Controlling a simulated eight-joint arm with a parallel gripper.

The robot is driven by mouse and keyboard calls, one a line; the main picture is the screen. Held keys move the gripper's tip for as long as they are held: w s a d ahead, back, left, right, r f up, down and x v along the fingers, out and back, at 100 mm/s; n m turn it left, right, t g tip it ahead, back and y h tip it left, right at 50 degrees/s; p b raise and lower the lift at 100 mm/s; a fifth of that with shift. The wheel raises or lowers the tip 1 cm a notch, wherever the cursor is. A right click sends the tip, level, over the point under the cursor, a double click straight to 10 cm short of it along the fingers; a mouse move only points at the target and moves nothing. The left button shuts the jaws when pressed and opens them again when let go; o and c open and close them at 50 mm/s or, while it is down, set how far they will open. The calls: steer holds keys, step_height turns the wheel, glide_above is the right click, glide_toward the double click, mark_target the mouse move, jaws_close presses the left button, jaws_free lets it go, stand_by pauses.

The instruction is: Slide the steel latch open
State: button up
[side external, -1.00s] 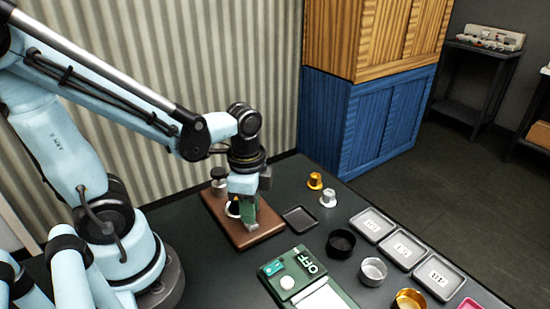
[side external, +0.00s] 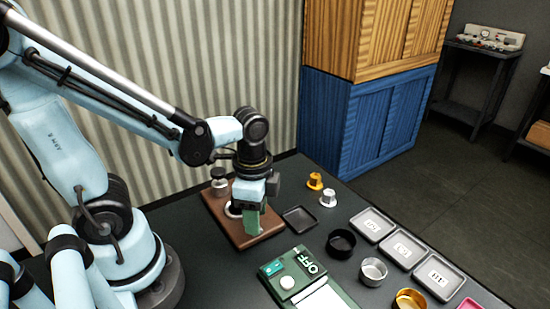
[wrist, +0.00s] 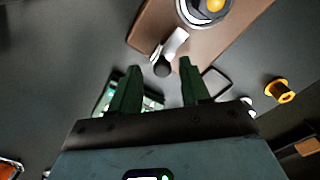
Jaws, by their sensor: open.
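The steel latch (wrist: 174,44) shows in the wrist view as a short bright metal lever with a dark round knob (wrist: 162,69) at its end. It lies over the edge of the brown board (wrist: 150,22), beside a round white-rimmed part (wrist: 190,14). My gripper (wrist: 159,66) is open. Its two green fingers stand on either side of the knob in this view, with nothing clamped. Whether they reach down to its height I cannot tell. In the side view my gripper (side external: 252,228) is low over the front of the brown board (side external: 222,222) and hides the latch.
A dark square tray (side external: 299,218) lies right of the board. Gold (side external: 315,181) and silver (side external: 328,197) capsules stand behind it. A green box marked OFF (side external: 280,270) is in front. Round cups and grey labelled trays (side external: 405,249) fill the right side.

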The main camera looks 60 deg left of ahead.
steer(key=shift+r, duration=0.15)
step_height(320, 180, up, 12)
stand_by(0.7)
